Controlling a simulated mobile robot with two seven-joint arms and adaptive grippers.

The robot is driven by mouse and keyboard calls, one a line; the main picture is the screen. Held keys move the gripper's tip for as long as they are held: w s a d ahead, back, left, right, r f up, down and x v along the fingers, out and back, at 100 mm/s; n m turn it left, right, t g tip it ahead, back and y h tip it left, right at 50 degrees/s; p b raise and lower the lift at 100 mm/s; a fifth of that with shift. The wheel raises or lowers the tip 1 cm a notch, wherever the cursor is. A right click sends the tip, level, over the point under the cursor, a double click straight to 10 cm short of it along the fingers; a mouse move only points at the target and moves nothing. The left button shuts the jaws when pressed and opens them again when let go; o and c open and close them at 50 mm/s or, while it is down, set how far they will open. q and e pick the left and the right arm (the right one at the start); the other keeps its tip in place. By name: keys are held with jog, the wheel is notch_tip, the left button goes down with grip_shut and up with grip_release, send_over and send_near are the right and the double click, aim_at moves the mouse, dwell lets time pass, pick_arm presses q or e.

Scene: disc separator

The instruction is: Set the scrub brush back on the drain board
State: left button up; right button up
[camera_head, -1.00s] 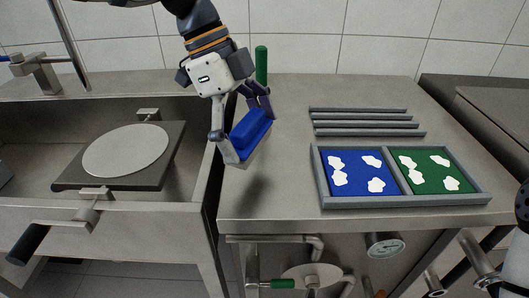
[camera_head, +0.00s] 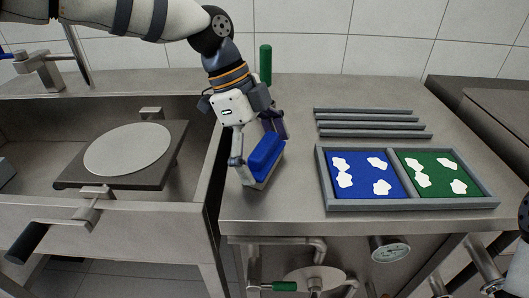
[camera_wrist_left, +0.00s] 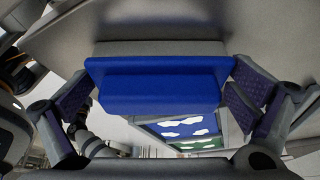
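The scrub brush (camera_head: 265,156) has a blue back and a pale grey underside. My left gripper (camera_head: 262,148) is shut on it, one finger on each end. In the left wrist view the brush (camera_wrist_left: 160,85) spans the space between the two finger pads. It is low over the left part of the steel board (camera_head: 285,205) right of the sink, with a dark shadow close by. I cannot tell whether its underside touches the steel. Several raised grey bars (camera_head: 370,124) lie farther back on this board. My right gripper is not in view.
A grey-framed tray (camera_head: 412,204) with blue and green panels bearing white patches stands right of the brush. A green upright post (camera_head: 265,65) stands behind my left gripper. The sink at left holds a dark plate with a round disc (camera_head: 127,150). Bare steel lies around the brush.

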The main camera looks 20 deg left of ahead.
pick_arm(q)
jog(key=shift+r, duration=0.1)
jog(key=v, duration=1.2)
jog(key=shift+d+r, duration=0.1)
